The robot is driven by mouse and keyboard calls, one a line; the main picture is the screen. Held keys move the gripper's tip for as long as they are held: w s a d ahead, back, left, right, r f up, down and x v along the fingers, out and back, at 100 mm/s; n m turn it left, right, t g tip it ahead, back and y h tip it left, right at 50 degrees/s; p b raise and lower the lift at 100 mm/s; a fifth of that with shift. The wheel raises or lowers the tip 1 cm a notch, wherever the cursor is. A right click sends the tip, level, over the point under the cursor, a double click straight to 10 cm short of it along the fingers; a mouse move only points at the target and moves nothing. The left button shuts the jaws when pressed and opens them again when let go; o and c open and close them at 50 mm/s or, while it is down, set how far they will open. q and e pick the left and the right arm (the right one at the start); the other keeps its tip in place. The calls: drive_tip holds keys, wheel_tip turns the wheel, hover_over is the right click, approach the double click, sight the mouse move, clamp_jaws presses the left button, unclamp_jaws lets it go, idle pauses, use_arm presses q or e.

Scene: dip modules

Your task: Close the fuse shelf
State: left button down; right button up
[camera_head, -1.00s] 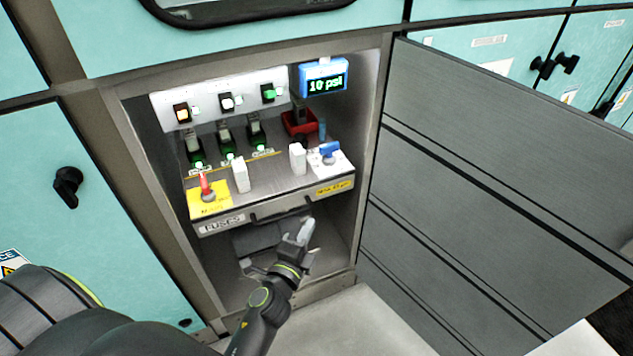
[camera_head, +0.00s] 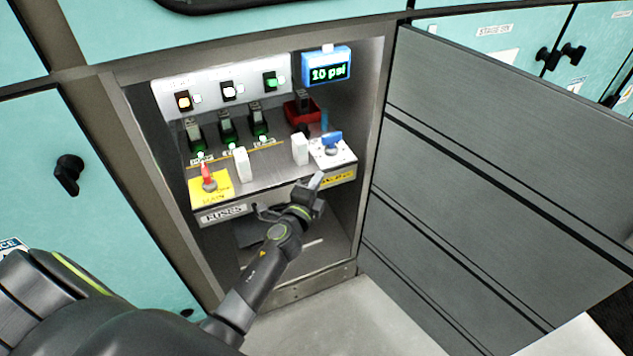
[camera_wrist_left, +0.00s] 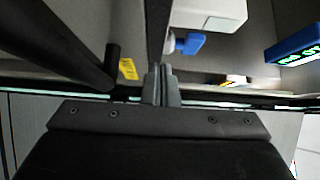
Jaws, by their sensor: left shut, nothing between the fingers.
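The fuse shelf (camera_head: 222,213) is a grey drawer-like shelf in the open cabinet, with a "FUSES" label and a dark handle (camera_head: 262,212) on its front. My left gripper (camera_head: 316,181) is shut and empty at the right part of the shelf front, near the yellow label (camera_head: 338,179). It covers part of the handle and front. In the left wrist view, the shut fingertips (camera_wrist_left: 160,70) point at the shelf front, beside a dark handle bar (camera_wrist_left: 60,45). I cannot tell whether they touch the shelf. My right gripper is not in view.
On the shelf stand a red switch (camera_head: 208,180), a blue knob (camera_head: 331,140) and white blocks (camera_head: 300,150). A blue display (camera_head: 327,68) reads "10 psi". The open grey door (camera_head: 480,190) fills the right side. Below the shelf is open space.

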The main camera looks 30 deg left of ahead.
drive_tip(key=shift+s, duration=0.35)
